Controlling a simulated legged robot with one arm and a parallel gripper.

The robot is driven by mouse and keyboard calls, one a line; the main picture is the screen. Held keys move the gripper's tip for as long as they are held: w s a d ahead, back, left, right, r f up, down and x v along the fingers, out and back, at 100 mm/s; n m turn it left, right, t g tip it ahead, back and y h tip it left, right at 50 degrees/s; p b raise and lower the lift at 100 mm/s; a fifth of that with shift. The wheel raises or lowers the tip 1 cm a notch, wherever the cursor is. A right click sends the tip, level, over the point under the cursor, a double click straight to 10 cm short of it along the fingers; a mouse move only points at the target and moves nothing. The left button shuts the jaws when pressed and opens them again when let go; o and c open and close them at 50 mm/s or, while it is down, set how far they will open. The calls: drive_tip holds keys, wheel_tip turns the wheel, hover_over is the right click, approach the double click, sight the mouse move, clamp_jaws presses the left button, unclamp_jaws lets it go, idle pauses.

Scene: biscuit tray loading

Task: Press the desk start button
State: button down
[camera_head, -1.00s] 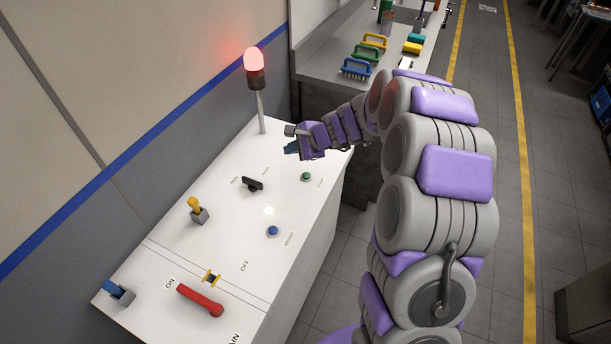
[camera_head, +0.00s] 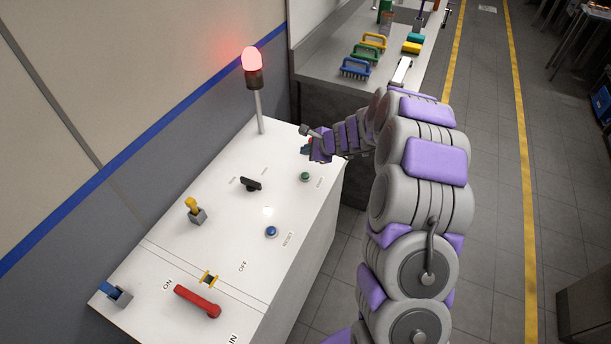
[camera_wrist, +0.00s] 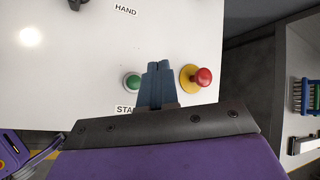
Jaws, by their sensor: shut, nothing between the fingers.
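The green start button (camera_head: 305,176) sits on the white desk panel (camera_head: 222,210) near its far right edge. In the wrist view the green button (camera_wrist: 132,81) is just left of my fingertips, with a partly covered label below it that begins "STA". My gripper (camera_head: 308,150) is over the far end of the desk, beyond the green button in the head view. In the wrist view my gripper (camera_wrist: 159,68) is shut and empty, its fingers pointing between the green button and a red mushroom button on a yellow base (camera_wrist: 203,77). Whether the fingertips touch the panel cannot be told.
A lit red lamp (camera_head: 252,60) stands on a pole at the desk's back. The panel also holds a blue button (camera_head: 271,232), a black selector (camera_head: 251,184), a yellow lever (camera_head: 193,206) and a red handle (camera_head: 198,302). Brushes lie on the bench behind.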

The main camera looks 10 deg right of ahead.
drive_tip(key=b, duration=0.6)
hover_over(307, 176)
wheel_tip(307, 176, down, 7)
drive_tip(key=shift+f, duration=0.2)
drive_tip(key=shift+f+b, duration=0.3)
drive_tip(key=shift+f, duration=0.15)
drive_tip(key=shift+f, duration=0.1)
idle(1.1)
drive_tip(key=shift+f, duration=0.25)
drive_tip(key=shift+s+f+b, duration=0.1)
drive_tip(key=shift+f+b, duration=0.4)
drive_tip(key=shift+b, duration=0.1)
idle(0.6)
drive_tip(key=shift+r, duration=0.15)
idle(0.3)
drive_tip(key=shift+r+p, duration=0.8)
drive_tip(key=shift+p, duration=0.05)
drive_tip(key=shift+r+p, duration=2.25)
drive_tip(key=shift+r, duration=0.25)
